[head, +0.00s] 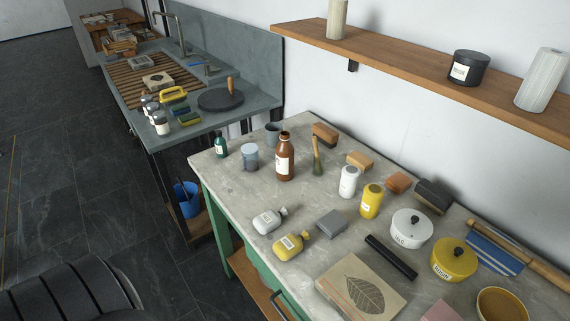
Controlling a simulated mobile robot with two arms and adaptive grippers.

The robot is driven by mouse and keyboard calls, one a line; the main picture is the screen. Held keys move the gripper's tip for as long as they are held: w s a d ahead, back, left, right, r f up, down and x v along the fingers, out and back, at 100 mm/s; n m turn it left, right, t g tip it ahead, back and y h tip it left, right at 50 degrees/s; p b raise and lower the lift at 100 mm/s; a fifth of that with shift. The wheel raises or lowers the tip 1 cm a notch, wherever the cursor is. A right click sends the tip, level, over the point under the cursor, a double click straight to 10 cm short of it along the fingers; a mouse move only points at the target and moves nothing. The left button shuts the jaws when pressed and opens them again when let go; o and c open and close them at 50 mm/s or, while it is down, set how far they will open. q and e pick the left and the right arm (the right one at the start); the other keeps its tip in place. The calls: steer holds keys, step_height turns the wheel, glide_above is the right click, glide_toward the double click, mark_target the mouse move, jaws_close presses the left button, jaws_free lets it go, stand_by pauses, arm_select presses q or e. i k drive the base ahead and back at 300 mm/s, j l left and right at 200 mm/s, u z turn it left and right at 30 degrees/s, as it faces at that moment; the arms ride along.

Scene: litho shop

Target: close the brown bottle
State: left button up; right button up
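The brown bottle (285,163) stands upright on the grey worktop of the green-framed table (222,174), towards its far left part. It has a white label and a narrow neck. At this size I cannot tell whether its mouth is open or capped. No loose cap or stopper that clearly belongs to it can be made out. Neither of my grippers is in view.
A blue-grey jar (250,157), a green bottle (221,145), a dark cup (273,133) and a brush (317,156) stand near it. A white bottle (269,221) and a yellow bottle (291,245) lie in front. A wooden shelf (420,70) hangs above.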

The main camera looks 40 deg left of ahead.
mark_target(284, 157)
steer(key=i+j+u, duration=0.2)
steer(key=j, duration=0.25)
steer(key=i+j+u, duration=0.25)
steer(key=j, duration=0.2)
steer(key=i+j+u, duration=0.2)
steer(key=j, duration=0.2)
